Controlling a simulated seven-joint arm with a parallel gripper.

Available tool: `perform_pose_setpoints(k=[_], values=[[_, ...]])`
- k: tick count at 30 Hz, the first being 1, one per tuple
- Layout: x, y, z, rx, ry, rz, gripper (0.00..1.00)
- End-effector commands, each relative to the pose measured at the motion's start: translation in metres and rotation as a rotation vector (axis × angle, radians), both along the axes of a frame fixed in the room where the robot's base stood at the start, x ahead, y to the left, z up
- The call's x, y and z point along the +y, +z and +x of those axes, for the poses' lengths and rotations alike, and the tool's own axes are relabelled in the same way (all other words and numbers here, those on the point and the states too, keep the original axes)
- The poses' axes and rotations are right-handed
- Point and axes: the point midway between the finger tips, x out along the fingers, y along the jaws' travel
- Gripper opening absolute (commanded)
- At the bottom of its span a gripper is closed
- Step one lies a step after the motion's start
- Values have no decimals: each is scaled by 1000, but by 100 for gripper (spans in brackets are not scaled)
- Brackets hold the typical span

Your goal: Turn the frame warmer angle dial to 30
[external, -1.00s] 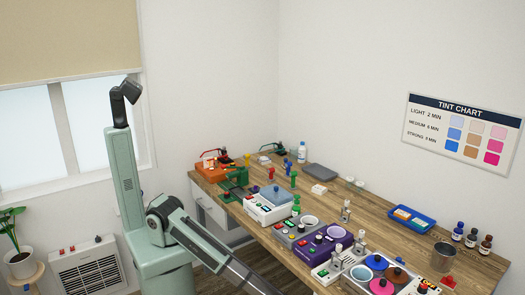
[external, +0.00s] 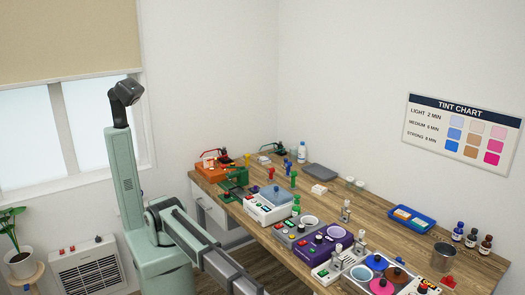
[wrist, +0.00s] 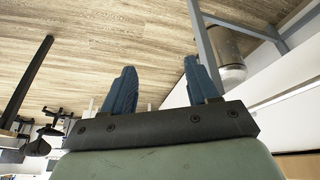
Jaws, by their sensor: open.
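On the bench in the external view stand a grey unit (external: 291,234) and a purple unit (external: 318,249), each with a pale round bowl and small knobs. I cannot tell which unit is the frame warmer, and no angle dial or its numbers can be read at this size. My gripper (wrist: 160,63) shows in the wrist view with its two blue fingers apart and nothing between them. It is away from the bench-top devices. In the external view my forearm runs out of the bottom edge, so the gripper is not seen there.
The wooden bench (external: 385,232) is crowded along its front edge with a white unit (external: 268,207), an orange device (external: 211,167) and colored pots (external: 375,262). A blue tray (external: 412,221) and a metal cup (external: 444,254) stand farther back. Wood-grain flooring (wrist: 100,40) fills much of the wrist view.

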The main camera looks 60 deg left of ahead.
Motion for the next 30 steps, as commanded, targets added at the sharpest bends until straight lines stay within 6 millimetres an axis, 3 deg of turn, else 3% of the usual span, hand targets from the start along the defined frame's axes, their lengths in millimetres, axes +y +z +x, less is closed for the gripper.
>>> perform_pose_setpoints(k=[1, 5, 8, 11, 15, 21, 30], values=[[8, 22, 1, -32, 4, 18, 59], [30, 71, 15, -114, 34, 72, 59], [50, 109, 37, -171, 76, 104, 59], [74, 148, 68, -219, 128, 126, 59], [117, 198, 130, -268, 222, 143, 59], [176, 247, 213, -297, 342, 150, 59], [270, 289, 315, -306, 533, 156, 59]])
